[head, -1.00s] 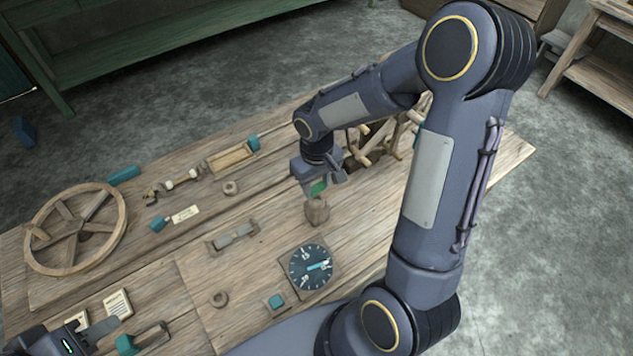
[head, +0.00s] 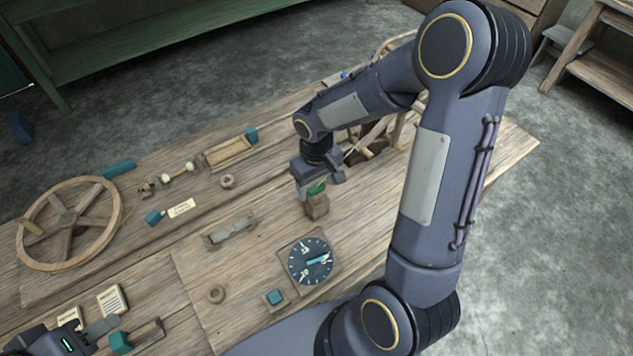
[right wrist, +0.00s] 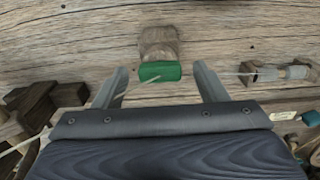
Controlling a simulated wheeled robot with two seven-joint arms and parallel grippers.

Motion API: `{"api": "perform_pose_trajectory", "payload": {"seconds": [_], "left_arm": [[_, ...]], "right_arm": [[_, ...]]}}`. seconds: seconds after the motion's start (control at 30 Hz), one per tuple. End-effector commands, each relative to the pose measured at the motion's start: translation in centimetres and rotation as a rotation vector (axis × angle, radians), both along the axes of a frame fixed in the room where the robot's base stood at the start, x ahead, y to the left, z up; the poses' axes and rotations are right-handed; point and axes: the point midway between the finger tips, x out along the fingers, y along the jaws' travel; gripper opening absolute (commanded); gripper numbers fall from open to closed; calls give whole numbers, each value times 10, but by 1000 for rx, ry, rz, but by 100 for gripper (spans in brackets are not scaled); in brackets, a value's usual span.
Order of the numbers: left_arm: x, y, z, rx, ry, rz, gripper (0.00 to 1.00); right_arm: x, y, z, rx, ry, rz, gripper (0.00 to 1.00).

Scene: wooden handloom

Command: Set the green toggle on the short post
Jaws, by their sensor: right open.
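The green toggle (head: 316,188) lies across the top of the short wooden post (head: 317,208), seemingly touching it. In the right wrist view the toggle (right wrist: 160,71) sits between the spread fingers of my right gripper (right wrist: 160,78), with a gap on each side. The post (right wrist: 160,42) shows just beyond it. A thin pale cord runs from the toggle to the left, and another line runs right of the gripper. My right gripper (head: 318,186) is open around the toggle. My left gripper (head: 100,328) is at the lower left, partly cut off; its jaw opening is unclear.
A dial (head: 310,261) and a small teal button block (head: 275,297) stand in front of the post. A spoked wooden wheel (head: 70,224) is at the left. A wooden frame with pegs (head: 372,140) stands behind my right arm. Bare table lies around the post.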

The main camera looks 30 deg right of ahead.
Motion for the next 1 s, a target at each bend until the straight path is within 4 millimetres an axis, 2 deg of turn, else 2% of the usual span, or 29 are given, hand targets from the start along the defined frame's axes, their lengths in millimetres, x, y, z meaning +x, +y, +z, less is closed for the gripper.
{"api": "perform_pose_trajectory", "payload": {"seconds": [0.13,0.23,0.5,0.63,0.77,1.0], "left_arm": [[0,0,0,0,0,0,36],[0,0,2,0,0,0,36],[0,0,13,0,0,0,36],[0,0,16,0,0,0,36],[0,0,16,0,0,0,36],[0,0,16,0,0,0,36]], "right_arm": [[0,0,1,0,-1,0,66],[1,0,9,-1,-2,-1,66],[1,0,54,0,-4,0,66],[1,0,70,0,-4,0,66],[0,0,78,0,-2,0,66],[0,0,78,0,0,0,66]]}}
